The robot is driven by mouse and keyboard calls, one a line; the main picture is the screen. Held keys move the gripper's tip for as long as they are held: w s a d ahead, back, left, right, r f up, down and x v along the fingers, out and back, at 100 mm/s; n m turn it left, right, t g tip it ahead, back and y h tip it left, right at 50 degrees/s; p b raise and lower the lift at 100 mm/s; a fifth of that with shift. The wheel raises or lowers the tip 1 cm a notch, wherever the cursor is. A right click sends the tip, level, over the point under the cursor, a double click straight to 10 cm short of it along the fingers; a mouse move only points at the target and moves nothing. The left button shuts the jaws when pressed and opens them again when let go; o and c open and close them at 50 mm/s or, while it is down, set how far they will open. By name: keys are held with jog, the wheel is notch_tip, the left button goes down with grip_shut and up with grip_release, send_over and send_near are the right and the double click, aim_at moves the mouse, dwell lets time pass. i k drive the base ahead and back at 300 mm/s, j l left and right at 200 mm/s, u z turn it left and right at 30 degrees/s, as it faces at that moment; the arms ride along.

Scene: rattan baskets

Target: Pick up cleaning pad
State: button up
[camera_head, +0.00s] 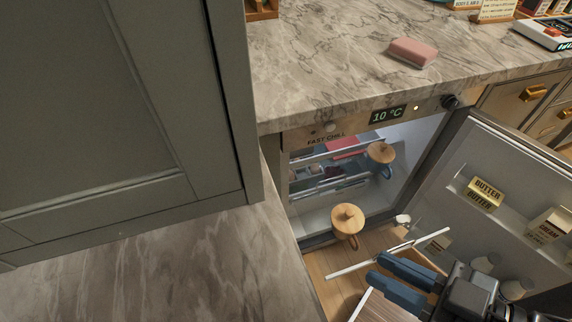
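A pink rounded block (412,52), the only thing that looks like a cleaning pad, lies flat on the marble counter (330,60) above the open fridge. My gripper (374,268) is at the lower right, in front of the open fridge and well below the counter top. Its two blue fingers point left. They lie close together in this view, and I cannot tell how wide the gap between them is. The gripper is far from the pink block and does not touch it.
The fridge door (500,180) stands open at the right, near my arm, with butter boxes (484,193) on its shelf. Wooden-lidded mugs (347,218) are at the fridge. A grey cabinet (110,110) fills the left. The counter around the pink block is clear.

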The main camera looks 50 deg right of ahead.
aim_at(418, 55)
jog(key=z, duration=1.3)
